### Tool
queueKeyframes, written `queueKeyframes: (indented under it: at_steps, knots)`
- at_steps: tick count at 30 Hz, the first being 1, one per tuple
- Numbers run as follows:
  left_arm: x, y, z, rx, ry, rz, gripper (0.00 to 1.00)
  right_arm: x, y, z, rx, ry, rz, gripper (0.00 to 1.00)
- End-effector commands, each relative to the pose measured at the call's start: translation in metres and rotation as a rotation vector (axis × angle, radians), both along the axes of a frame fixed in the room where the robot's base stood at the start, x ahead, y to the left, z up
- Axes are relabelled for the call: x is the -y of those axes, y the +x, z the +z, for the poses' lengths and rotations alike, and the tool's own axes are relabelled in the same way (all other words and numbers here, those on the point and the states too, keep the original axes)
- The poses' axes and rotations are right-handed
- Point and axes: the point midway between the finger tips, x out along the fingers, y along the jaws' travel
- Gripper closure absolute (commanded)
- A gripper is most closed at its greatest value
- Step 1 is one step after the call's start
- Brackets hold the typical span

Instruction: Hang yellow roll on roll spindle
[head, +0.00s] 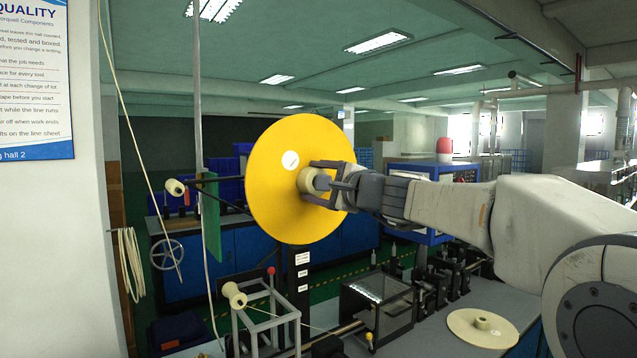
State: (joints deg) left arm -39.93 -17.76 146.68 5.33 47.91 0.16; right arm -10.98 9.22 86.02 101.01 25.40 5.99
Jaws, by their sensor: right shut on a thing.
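The yellow roll (275,207) is a large upright disc with a white round label and a pale hub (306,181). It is held in the air left of the picture's middle. My right gripper (318,184) comes in from the right and is shut on the hub at the roll's near face. A black post (299,285) shows below the roll. Dark rods (213,181) run from the left to behind the disc. The roll hides what is behind it, so I cannot tell where the spindle is or whether the roll touches it. My left gripper is out of view.
Cream guide rollers (174,187) and (233,294) stand left and below, by a grey frame (265,322). A clear-topped dark box (377,306) is below right. A pale flat disc with a hub (460,323) lies on the bench. A thin pole (197,90) rises at left.

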Motion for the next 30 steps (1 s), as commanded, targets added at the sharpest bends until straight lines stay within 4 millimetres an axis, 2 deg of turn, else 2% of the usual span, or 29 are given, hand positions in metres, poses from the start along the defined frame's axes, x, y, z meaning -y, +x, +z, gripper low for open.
queueKeyframes:
  at_steps: [30]
  knots:
    - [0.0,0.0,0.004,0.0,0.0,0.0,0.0,-0.016,0.021,0.003,0.004,0.003,0.001,1.0]
